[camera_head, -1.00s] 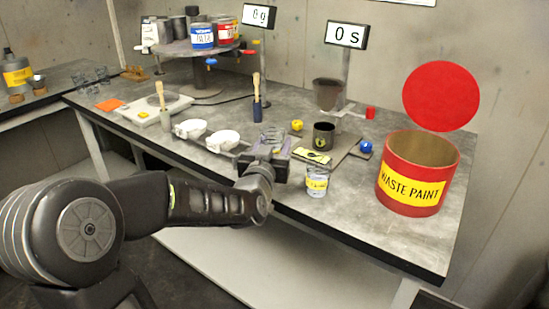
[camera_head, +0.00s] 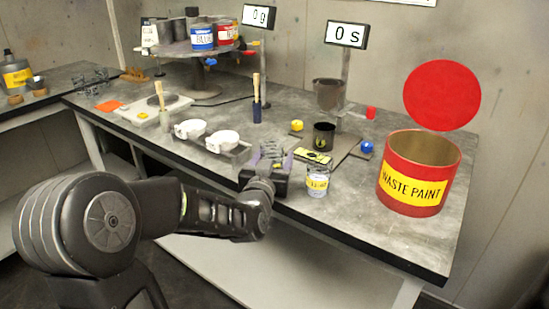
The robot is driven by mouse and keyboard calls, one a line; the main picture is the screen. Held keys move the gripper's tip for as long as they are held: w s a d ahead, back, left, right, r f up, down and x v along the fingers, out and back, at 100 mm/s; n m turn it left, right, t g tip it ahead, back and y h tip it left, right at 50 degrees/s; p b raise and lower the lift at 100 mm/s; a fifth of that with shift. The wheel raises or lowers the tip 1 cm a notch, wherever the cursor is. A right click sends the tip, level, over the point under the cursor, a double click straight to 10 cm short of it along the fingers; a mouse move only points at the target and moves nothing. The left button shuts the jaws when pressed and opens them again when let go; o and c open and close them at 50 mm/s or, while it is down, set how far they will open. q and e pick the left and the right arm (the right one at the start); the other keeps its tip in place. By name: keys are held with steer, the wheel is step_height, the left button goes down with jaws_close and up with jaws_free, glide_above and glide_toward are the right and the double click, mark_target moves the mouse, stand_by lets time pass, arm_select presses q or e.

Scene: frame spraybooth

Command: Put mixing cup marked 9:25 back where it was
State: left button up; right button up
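A clear mixing cup (camera_head: 317,182) with a yellow label stands upright near the table's front edge. The writing on its label is too small to read. My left gripper (camera_head: 273,153) is just left of this cup, low over the front edge, and points away from the camera. The gripper and cup appear apart. Its fingers are small and partly hidden by the wrist, so I cannot tell whether they are open or hold anything. A dark cup (camera_head: 323,137) stands behind on a flat plate (camera_head: 349,147). My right gripper is out of view.
A red waste paint bin (camera_head: 412,192) stands at the right. Two white cups (camera_head: 222,141) in a holder are left of my gripper. A brush (camera_head: 257,100) stands behind. A scale (camera_head: 153,110) and a turntable of paint cans (camera_head: 202,37) are at the back left.

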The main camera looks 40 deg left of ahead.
arm_select(q)
steer(key=shift+o, duration=0.7)
steer(key=shift+r, duration=0.1)
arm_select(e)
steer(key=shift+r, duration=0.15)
arm_select(q)
steer(key=shift+s, duration=0.1)
steer(key=v, duration=0.6)
steer(key=shift+r+p, duration=0.1)
steer(key=shift+p, duration=0.2)
steer(key=b+v, duration=0.5)
steer(key=b, duration=0.4)
steer(key=shift+s+d+b, duration=0.15)
steer(key=shift+s+b, duration=0.25)
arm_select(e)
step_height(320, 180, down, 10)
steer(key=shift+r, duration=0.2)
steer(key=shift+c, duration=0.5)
